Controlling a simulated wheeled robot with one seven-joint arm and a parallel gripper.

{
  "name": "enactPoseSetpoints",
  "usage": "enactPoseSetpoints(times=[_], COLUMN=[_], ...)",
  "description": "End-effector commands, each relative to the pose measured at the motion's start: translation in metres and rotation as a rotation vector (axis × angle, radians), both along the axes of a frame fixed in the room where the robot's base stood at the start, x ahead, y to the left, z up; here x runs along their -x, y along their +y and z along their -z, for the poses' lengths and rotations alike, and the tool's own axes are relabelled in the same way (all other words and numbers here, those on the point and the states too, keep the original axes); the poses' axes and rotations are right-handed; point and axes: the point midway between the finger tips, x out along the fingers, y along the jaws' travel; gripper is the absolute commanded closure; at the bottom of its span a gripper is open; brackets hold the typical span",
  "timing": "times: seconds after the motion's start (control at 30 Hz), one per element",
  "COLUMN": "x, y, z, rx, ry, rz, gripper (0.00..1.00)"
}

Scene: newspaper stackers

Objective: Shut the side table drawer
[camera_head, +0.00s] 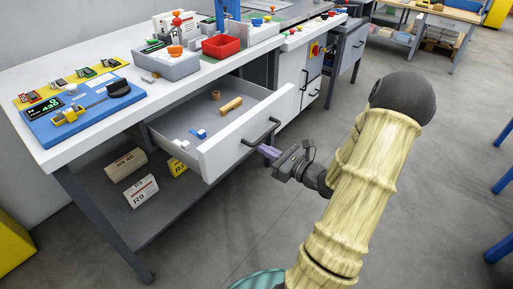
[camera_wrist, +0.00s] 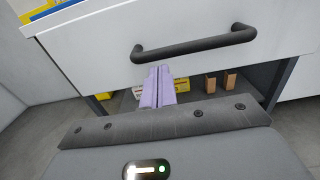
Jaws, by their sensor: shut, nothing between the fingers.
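The side table drawer (camera_head: 234,141) is pulled out from under the white worktop, with a few small items inside. Its white front panel (camera_wrist: 95,58) fills the upper part of the wrist view. A dark bar handle (camera_head: 262,133) is fixed to that panel; it also shows in the wrist view (camera_wrist: 195,46). My gripper (camera_head: 267,151) is shut and empty, its lilac fingers together. In the wrist view the fingertips (camera_wrist: 159,72) are just below the handle, near its left end. I cannot tell whether they touch the drawer front.
The worktop (camera_head: 170,106) carries a blue device board (camera_head: 85,112), a grey box and a red bin (camera_head: 221,46). A lower shelf (camera_head: 160,211) under the drawer holds labelled boxes (camera_head: 141,191). A table leg (camera_head: 115,235) stands at front left. Grey floor (camera_head: 240,240) lies open in front.

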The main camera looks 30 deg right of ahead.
Motion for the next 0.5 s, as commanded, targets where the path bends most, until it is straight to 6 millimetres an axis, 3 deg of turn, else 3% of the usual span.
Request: enactPoseSetpoints(times=[0.2,0.5], x=[-0.03,-0.038], y=[0.011,0.014], z=[0.002,0.0], rx=[0.0,-0.001], ry=[-0.001,0.0], rz=[-0.002,0.0], gripper=[1.0,1.0])
